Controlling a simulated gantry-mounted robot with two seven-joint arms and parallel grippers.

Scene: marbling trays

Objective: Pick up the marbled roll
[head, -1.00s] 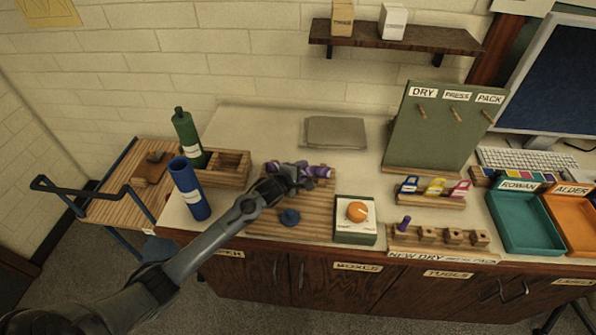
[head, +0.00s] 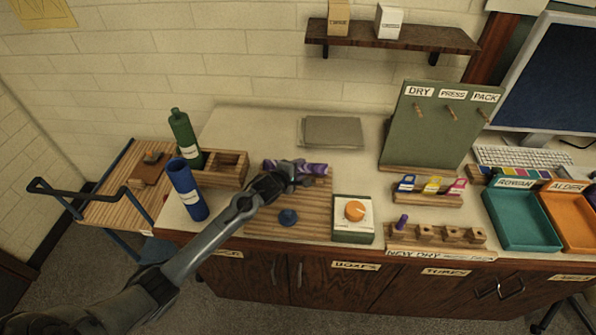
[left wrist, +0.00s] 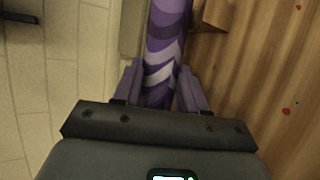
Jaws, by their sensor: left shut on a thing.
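The marbled roll (head: 314,169) is a purple and white tube. It lies lengthwise left to right at the back of the slatted wooden board (head: 305,215). My left gripper (head: 291,176) is at the roll, its hand hiding part of the middle. In the left wrist view the marbled roll (left wrist: 163,55) runs up between the two purple fingers of my left gripper (left wrist: 161,88), which is shut on it. The head view does not show clearly whether the roll is clear of the board. My right gripper is in neither view.
A dark blue knob-like piece (head: 288,217) sits on the board's front. A blue cylinder (head: 187,189) and a green bottle (head: 184,138) stand left, by a wooden divided box (head: 228,168). A grey folded cloth (head: 331,131) lies behind.

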